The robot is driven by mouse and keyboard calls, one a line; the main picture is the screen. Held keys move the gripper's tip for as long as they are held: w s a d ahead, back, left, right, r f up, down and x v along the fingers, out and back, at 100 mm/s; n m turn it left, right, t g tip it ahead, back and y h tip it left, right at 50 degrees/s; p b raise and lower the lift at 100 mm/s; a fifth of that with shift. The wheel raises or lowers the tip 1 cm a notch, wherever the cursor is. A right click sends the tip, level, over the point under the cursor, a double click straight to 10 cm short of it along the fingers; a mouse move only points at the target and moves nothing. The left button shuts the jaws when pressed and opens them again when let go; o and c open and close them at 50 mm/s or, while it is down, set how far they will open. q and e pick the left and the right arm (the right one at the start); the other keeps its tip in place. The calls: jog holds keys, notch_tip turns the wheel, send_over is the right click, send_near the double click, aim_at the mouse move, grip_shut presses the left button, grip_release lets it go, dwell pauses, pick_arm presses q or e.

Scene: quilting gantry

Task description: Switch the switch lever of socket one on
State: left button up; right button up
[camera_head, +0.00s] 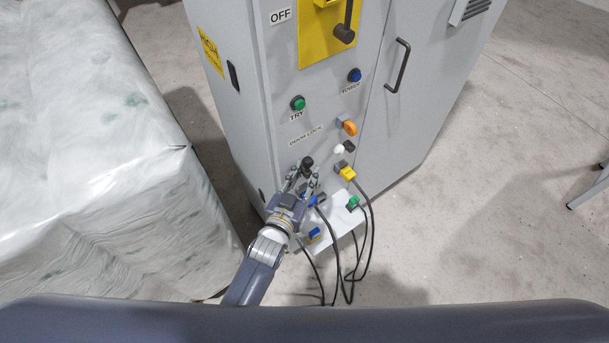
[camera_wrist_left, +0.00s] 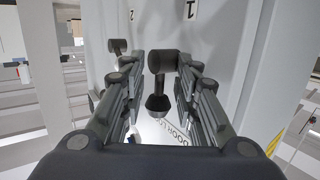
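The switch lever of socket one (camera_wrist_left: 160,95) is a dark lever with a rounded knob, below a "1" label (camera_wrist_left: 190,10) in the left wrist view. In the head view its black knob (camera_head: 307,162) shows at the cabinet's lower front. My left gripper (camera_head: 302,178) is at this lever. In the left wrist view its fingers (camera_wrist_left: 164,70) stand open on either side of the lever, with visible gaps. The socket below is largely hidden by the gripper. My right gripper is in neither view.
A second lever (camera_wrist_left: 118,46) stands beside a "2" label. The grey cabinet (camera_head: 420,110) carries a green button (camera_head: 298,103), a blue button (camera_head: 354,75) and an orange knob (camera_head: 349,127). A yellow plug (camera_head: 347,173) and dark cables hang near my gripper. A wrapped bale (camera_head: 90,150) stands left.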

pick_arm(q)
jog(key=v, duration=1.2)
jog(key=s+a+f+g+y, duration=0.15)
jog(key=s+f, duration=0.25)
jog(key=f, duration=0.5)
jog(key=s+a+f+g, duration=0.3)
jog(key=f, duration=0.6)
jog(key=s+a+f+g+y, duration=0.1)
jog(key=s+a+f+g, duration=0.2)
jog(key=f, duration=0.6)
jog(key=s+a+f+g+y, duration=0.1)
jog(key=s+a+f+g, duration=0.1)
jog(key=s, duration=0.5)
jog(key=s+a+f+n+g+y, duration=0.1)
jog(key=s+a+f+g, duration=0.1)
jog(key=s+a+f, duration=0.3)
jog(key=s+a+f+g+y, duration=0.1)
jog(key=s+a+f+g, duration=0.1)
jog(key=s+a+f, duration=0.2)
jog(key=s+f, duration=0.3)
jog(key=s, duration=0.4)
jog(key=shift+a+n+g, duration=0.25)
jog(key=shift+n+g, duration=0.1)
jog(key=shift+n, duration=0.05)
jog(key=shift+s, duration=0.1)
